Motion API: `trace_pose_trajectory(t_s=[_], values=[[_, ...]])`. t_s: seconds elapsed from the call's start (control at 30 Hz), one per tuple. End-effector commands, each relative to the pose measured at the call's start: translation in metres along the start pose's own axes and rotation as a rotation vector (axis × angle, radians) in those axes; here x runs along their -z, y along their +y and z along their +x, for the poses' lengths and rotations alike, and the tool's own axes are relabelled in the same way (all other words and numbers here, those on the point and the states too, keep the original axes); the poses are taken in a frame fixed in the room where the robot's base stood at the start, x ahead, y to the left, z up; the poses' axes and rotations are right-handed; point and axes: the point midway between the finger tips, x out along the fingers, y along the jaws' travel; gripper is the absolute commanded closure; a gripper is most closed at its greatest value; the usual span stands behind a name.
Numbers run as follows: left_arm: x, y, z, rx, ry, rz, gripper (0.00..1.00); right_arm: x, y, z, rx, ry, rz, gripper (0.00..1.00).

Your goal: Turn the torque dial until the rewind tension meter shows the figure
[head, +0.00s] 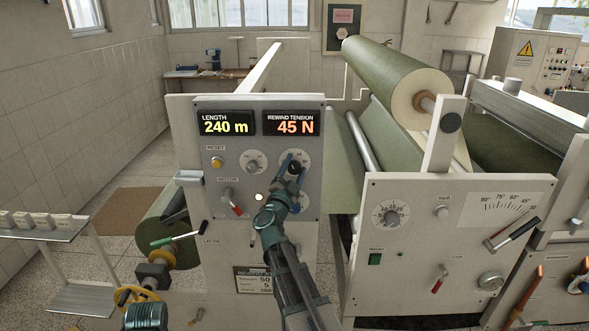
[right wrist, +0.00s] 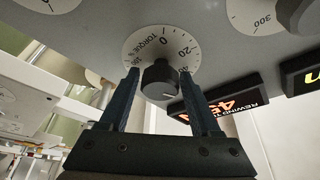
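The torque dial, a dark knob (right wrist: 159,80) on a white scale marked "TORQUE %", sits on the grey control panel (head: 205,120). A pale mark shows on the knob's face. My right gripper (head: 291,172) is at this dial and hides most of it in the head view. In the right wrist view its two blue fingers (right wrist: 160,74) stand apart, one either side of the knob; I cannot tell whether they touch it. The rewind tension meter (head: 291,123) reads 45 N. A card (head: 254,280) low on the panel shows a 50; its other text is partly unreadable.
A length display (head: 226,122) reads 240 m. A yellow reset button (head: 217,162), another dial (head: 254,161) and a red-handled motor lever (head: 232,204) sit close left of my right gripper. A green paper roll (head: 395,75) and a second panel (head: 455,235) stand to the right.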

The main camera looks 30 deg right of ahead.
Motion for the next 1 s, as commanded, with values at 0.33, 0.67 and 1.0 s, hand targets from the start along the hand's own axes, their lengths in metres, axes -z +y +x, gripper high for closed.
trace_pose_trajectory(t_s=[0.33, 0.67, 1.0], values=[[0.0, 0.0, 0.0, 0.0, 0.0, 0.0, 1.0, 0.0, 0.0, 0.0, 0.0, -0.001, 0.0, 0.18], [0.001, 0.001, 0.015, 0.0, 0.0, 0.0, 1.0, 0.0, 0.003, -0.048, 0.002, -0.003, 0.001, 0.18], [0.002, 0.003, 0.032, 0.0, 0.0, -0.001, 1.0, 0.0, 0.002, -0.115, 0.001, -0.003, 0.0, 0.18]])
